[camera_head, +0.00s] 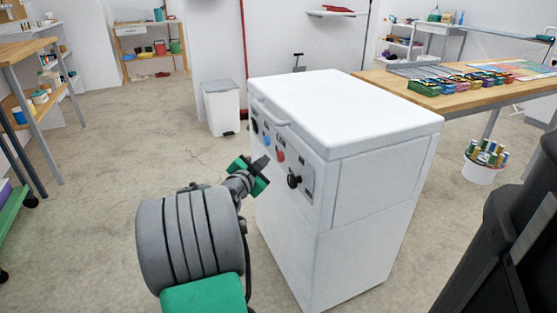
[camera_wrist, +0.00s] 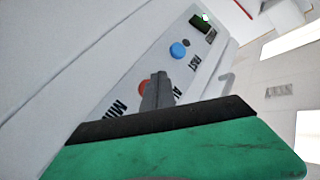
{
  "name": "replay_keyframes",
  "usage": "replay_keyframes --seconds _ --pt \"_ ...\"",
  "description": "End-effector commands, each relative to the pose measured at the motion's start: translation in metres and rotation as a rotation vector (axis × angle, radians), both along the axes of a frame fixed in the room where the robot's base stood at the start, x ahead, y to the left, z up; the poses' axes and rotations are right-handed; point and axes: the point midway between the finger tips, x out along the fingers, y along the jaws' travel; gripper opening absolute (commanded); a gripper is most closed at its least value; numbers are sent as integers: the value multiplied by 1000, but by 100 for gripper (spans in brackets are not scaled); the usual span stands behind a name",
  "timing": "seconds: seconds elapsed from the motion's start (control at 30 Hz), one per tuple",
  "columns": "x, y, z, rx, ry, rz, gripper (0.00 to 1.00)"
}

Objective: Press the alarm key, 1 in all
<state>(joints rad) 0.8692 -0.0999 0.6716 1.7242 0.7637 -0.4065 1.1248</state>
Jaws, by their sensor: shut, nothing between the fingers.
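A white cabinet (camera_head: 345,115) carries a control panel on its left face. A red key (camera_head: 280,156) sits on the panel between a blue key (camera_head: 267,141) and a black knob (camera_head: 294,181). In the wrist view the red key (camera_wrist: 144,87) is partly hidden behind my fingers, and a label starting "AL" (camera_wrist: 178,91) is beside it. The blue key (camera_wrist: 179,49) has a "FAST" label. My gripper (camera_head: 262,163) is shut and empty, pointing at the panel close to the red key. It also shows in the wrist view (camera_wrist: 158,82); whether its tips touch the key cannot be told.
A small dark display with a green light (camera_wrist: 203,20) is at the panel's far end. A handle (camera_head: 270,112) juts out above the panel. A white bin (camera_head: 221,106) stands behind the cabinet, a wooden table (camera_head: 470,97) at right.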

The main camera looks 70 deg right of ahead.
Motion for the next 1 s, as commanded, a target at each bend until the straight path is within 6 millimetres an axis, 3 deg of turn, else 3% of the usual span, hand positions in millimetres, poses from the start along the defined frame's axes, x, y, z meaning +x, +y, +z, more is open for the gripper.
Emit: replay_keyframes --seconds 0.33,1.0 --pt "25 24 -3 0 -1 2 0" --pt "26 26 0 1 -1 -1 0"
